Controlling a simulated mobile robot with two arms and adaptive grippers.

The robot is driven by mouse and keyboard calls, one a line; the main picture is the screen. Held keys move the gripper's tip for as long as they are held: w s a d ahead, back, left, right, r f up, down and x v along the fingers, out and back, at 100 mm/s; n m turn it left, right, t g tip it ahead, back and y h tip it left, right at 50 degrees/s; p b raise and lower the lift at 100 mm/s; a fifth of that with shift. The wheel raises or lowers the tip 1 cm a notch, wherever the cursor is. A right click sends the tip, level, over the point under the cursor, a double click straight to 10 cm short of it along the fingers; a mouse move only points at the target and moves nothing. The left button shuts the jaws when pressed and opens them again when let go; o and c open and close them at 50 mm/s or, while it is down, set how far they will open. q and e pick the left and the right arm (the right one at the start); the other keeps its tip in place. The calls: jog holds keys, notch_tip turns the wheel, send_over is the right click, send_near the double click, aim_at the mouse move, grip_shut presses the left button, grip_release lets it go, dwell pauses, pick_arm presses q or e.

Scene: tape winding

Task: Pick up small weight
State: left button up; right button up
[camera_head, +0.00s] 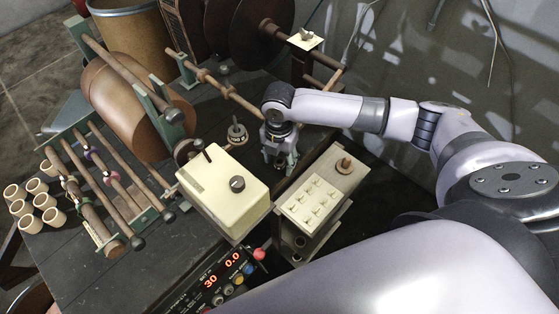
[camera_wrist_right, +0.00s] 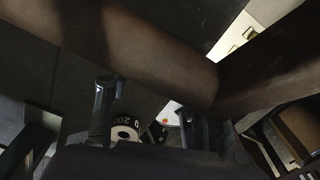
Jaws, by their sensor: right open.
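A small dark weight with a knob (camera_head: 237,133) stands on the dark bench top behind the cream box. My right gripper (camera_head: 278,158) points down just to the right of it, open, with no object visible in it. In the right wrist view, my gripper's two fingers (camera_wrist_right: 147,110) are spread apart. A black round piece with white figures reading about 200 (camera_wrist_right: 124,128) shows between them, with another dark piece (camera_wrist_right: 155,131) beside it. I cannot tell for certain which of these is the small weight. My left gripper is not in view.
A cream box with a black knob (camera_head: 222,188) stands in front of the gripper. A switch panel (camera_head: 318,197) is to its right. A wooden rod (camera_head: 228,88) runs behind it, and a large brown roller (camera_head: 125,105) is at left. Several tan rings (camera_head: 28,205) lie far left.

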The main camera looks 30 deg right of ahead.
jog(key=shift+c, duration=0.4)
grip_shut()
